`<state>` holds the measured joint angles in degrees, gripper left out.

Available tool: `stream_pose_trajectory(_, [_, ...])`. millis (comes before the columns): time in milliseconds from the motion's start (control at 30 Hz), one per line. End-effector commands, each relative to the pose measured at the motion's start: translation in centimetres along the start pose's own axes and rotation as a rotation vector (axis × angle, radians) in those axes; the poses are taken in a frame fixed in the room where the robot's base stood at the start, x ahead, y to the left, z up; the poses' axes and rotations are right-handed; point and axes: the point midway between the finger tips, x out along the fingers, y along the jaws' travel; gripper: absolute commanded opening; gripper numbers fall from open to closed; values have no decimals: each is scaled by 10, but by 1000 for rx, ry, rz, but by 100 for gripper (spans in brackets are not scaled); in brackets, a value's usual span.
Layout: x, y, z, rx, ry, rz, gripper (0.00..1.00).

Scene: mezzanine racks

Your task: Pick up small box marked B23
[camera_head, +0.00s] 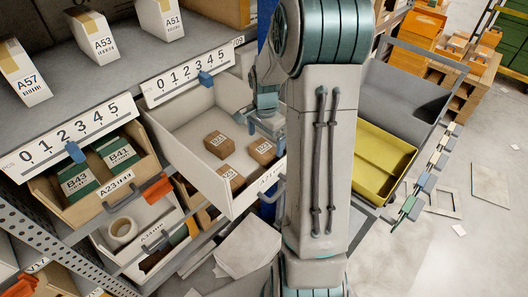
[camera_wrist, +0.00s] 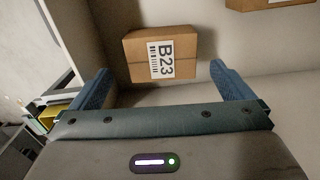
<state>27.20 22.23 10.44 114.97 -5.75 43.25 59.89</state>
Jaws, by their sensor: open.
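The small brown box marked B23 (camera_wrist: 155,73) sits in a pale drawer in the wrist view, its white label facing up. My gripper (camera_wrist: 160,68) is open, with one blue finger to the left and one to the right of the box, and nothing is held. The fingertips appear just short of the box or near its lower edge; contact cannot be told. In the head view, my gripper (camera_head: 266,122) is at the right side of the open drawer (camera_head: 190,132), partly hidden by my arm.
Other boxes in the drawer include one (camera_head: 217,145) at its middle. Another brown box (camera_wrist: 280,2) shows at the wrist view's top edge. Boxes like A53 (camera_head: 95,36) stand above. A yellow bin (camera_head: 372,162) is at right.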

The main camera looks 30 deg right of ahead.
Motion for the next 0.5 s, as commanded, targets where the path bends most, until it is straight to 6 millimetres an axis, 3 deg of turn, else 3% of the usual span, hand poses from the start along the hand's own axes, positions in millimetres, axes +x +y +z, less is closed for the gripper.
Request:
stream_pose_trajectory(300, [39, -2, 4, -3, -3, 4, 100])
stream_pose_trajectory(500, [51, -2, 3, -4, -1, 1, 100])
